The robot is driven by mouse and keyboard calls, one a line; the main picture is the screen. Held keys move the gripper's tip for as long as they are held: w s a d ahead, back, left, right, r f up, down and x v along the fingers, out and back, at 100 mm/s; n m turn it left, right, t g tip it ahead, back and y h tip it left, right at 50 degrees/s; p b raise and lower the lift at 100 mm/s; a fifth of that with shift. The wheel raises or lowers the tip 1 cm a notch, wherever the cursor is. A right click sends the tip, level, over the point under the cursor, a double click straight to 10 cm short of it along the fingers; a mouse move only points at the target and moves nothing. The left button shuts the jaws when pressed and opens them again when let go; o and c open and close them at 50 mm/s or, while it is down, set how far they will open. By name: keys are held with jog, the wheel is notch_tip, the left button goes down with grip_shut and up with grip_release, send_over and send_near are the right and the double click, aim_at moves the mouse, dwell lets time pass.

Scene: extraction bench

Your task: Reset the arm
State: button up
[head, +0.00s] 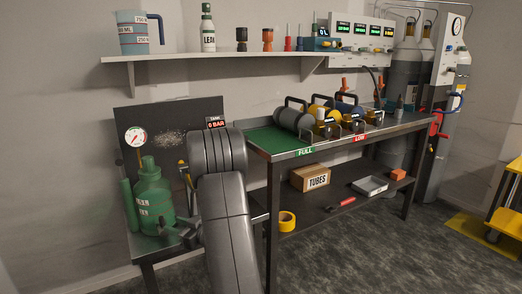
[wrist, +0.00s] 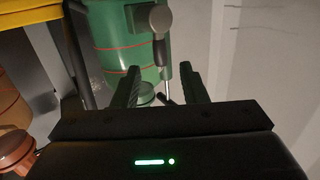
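My arm (head: 225,215) rises in the front of the head view, and its gripper is hidden there. In the wrist view my gripper (wrist: 159,80) shows two dark fingers standing apart, with nothing clasped between them. A grey rod with a rounded head (wrist: 160,25) shows in the gap, beyond or between the fingers; its depth is unclear. Behind it is a green vessel (wrist: 115,40) with thin red lines. In the head view a green bottle (head: 153,200) stands on the low bench at the left, close to my arm.
A gauge (head: 135,136) and a "0 BAR" display (head: 215,122) are on the dark panel behind my arm. The workbench (head: 345,141) holds several cylinders (head: 293,119). A wall shelf (head: 215,56) hangs above. Open floor (head: 370,250) lies at the front right.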

aim_at(164, 221)
jog(key=b+x, duration=0.1)
jog(key=x, duration=0.6)
jog(key=shift+r, duration=0.1)
jog(key=f+p+v, duration=0.1)
jog(key=p+v, duration=0.2)
jog(key=v, duration=1.1)
jog(key=b+x, duration=0.1)
jog(key=x, duration=0.3)
jog(key=b+x, duration=0.1)
jog(key=x, duration=0.4)
jog(key=b+x, duration=0.1)
jog(key=x, duration=0.4)
jog(key=shift+r, duration=0.35)
jog(key=shift+a+r+n, duration=0.2)
jog(key=shift+a+n, duration=0.05)
jog(key=shift+n, duration=0.05)
jog(key=shift+s+n+h, duration=0.2)
jog(key=shift+n+h, duration=0.1)
jog(key=shift+h, duration=0.1)
jog(key=shift+s+a+f+n+h, duration=0.15)
jog(key=shift+a+n+h, duration=0.2)
jog(key=shift+n+h, duration=0.2)
